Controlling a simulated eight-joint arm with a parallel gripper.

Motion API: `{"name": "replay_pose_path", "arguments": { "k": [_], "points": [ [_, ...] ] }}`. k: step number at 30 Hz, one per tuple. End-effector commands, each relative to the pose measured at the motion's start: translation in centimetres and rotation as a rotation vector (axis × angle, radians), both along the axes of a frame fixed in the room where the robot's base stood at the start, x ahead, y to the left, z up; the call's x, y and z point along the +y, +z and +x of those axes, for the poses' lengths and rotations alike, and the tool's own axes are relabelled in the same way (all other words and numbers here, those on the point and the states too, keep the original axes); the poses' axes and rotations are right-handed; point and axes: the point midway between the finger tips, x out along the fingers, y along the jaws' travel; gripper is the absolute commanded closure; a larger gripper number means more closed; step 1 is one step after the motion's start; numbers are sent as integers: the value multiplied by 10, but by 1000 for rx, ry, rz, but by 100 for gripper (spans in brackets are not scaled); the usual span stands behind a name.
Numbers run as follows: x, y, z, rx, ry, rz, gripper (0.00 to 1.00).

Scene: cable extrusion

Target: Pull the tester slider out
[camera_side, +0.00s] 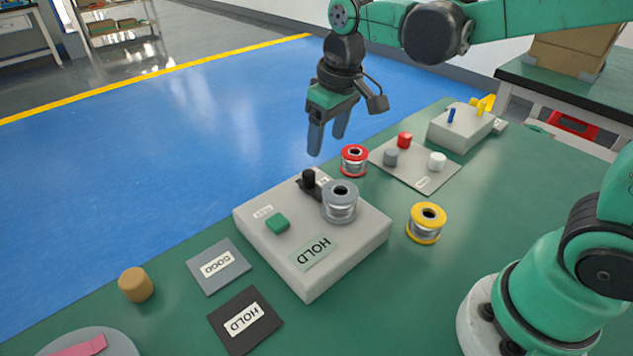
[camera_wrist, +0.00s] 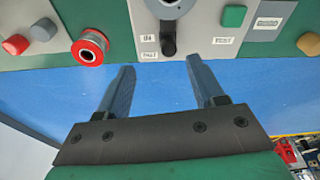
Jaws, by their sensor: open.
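The tester (camera_side: 315,275) is a light grey box on the green table, with a green button (camera_side: 277,222) and a HOLD label on top. Its slider has a black knob (camera_side: 308,179) on a dark track at the far edge; it also shows in the wrist view (camera_wrist: 168,28). A grey-rimmed spool (camera_side: 340,202) stands on the tester beside the slider. My gripper (camera_side: 327,145) is open and empty, above and beyond the tester's far side. In the wrist view, the fingers (camera_wrist: 166,75) are apart and point toward the slider, with nothing between them.
A red spool (camera_side: 354,161) stands near the tester's far corner, and a yellow spool (camera_side: 427,222) at its right. A plate with pegs (camera_side: 415,165) lies beyond. GOOD (camera_side: 219,266) and HOLD (camera_side: 245,319) pads and a tan cylinder (camera_side: 135,285) are in front.

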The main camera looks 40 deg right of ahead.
Motion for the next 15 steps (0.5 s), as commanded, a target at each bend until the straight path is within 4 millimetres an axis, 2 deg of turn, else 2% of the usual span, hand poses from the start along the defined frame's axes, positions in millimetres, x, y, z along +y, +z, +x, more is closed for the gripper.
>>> {"name": "replay_pose_path", "arguments": {
  "k": [1,6,11,15],
  "points": [
    [4,-5,9,40,15,-4,39],
    [11,-20,25,144,46,-15,39],
    [13,-28,29,179,57,-18,39],
    [13,-43,29,181,58,-19,39]
  ]
}}
